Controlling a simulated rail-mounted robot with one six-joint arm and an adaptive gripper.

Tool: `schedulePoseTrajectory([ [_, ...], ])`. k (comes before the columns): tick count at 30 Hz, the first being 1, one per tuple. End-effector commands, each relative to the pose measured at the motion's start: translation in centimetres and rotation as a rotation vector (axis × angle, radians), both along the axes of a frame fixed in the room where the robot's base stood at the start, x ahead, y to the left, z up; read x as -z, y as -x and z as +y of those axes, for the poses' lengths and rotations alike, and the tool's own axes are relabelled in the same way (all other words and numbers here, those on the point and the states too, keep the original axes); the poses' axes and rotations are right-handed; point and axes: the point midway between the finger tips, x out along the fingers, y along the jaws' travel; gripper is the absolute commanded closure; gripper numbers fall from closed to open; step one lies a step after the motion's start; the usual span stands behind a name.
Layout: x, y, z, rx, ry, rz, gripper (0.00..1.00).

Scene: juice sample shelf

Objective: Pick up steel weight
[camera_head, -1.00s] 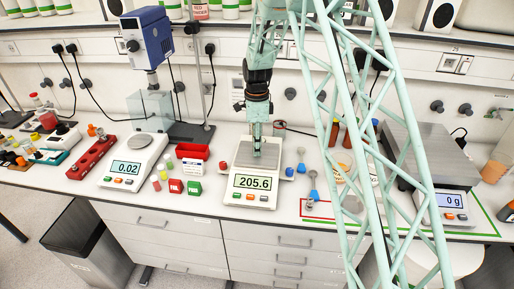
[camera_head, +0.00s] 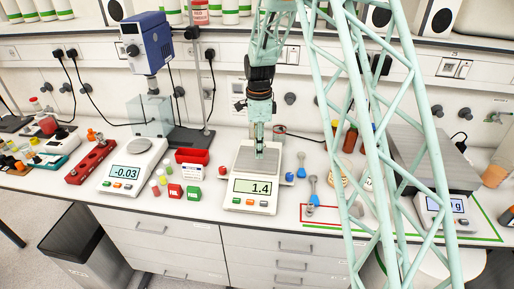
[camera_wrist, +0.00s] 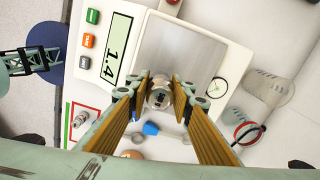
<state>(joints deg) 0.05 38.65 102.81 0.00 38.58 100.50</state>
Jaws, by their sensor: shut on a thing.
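The steel weight (camera_wrist: 160,98) is a small shiny cylinder in the wrist view, held between the two fingertips of my gripper (camera_wrist: 160,88). In the head view my gripper (camera_head: 260,155) points down over the pan of the middle scale (camera_head: 249,195). The weight is too small there to make out clearly. The scale's display reads 1.4. The scale's grey pan (camera_wrist: 182,55) also shows in the wrist view, behind the fingertips. I cannot tell how large the gap between weight and pan is.
A left balance (camera_head: 132,165) reads -0.03. Red and green boxes (camera_head: 184,191) stand left of the middle scale. Blue-ended spoons (camera_head: 313,187) and a small metal piece (camera_head: 309,209) at a red outline lie to its right. My lattice column hides part of the right bench.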

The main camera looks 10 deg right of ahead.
Motion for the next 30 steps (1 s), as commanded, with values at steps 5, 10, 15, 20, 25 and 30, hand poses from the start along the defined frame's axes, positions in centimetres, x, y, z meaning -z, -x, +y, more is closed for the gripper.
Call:
schedulePoseTrajectory([
  [5,-0.3,2.7,-0.2,0.0,0.0,-0.001,1.0],
  [10,-0.6,5.6,-0.4,0.0,0.0,-0.001,1.0],
  [15,-0.9,8.3,-0.6,0.0,0.0,-0.002,1.0],
  [20,-1.1,10.4,-0.7,0.0,0.0,-0.002,1.0],
  [25,-1.2,12.0,-0.8,0.0,0.0,-0.001,1.0],
  [30,-1.3,12.8,-0.9,0.0,0.0,-0.002,1.0],
])
